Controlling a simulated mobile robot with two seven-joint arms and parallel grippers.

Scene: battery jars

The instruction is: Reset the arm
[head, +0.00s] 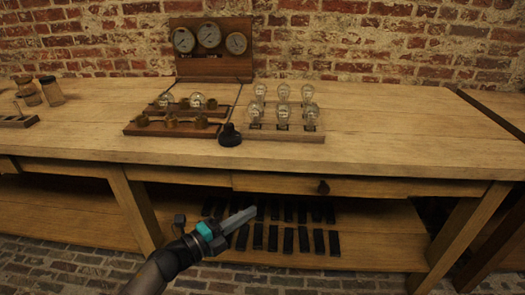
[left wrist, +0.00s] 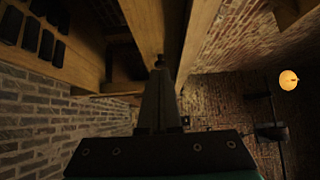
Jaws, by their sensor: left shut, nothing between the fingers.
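My left gripper (head: 242,217) is in front of the bench's lower shelf in the head view, below the tabletop. Its fingers are together and hold nothing. It also shows in the left wrist view (left wrist: 160,75), with the fingers closed and pointing towards the wooden bench. My right gripper is in neither view.
The wooden bench (head: 400,140) carries a gauge panel (head: 228,60), bulbs on a wooden base (head: 284,136), other boards with bulbs, and jars (head: 52,91) at the left. A drawer with a dark knob (head: 323,187) is under the top. Several black blocks (head: 289,241) stand on the lower shelf.

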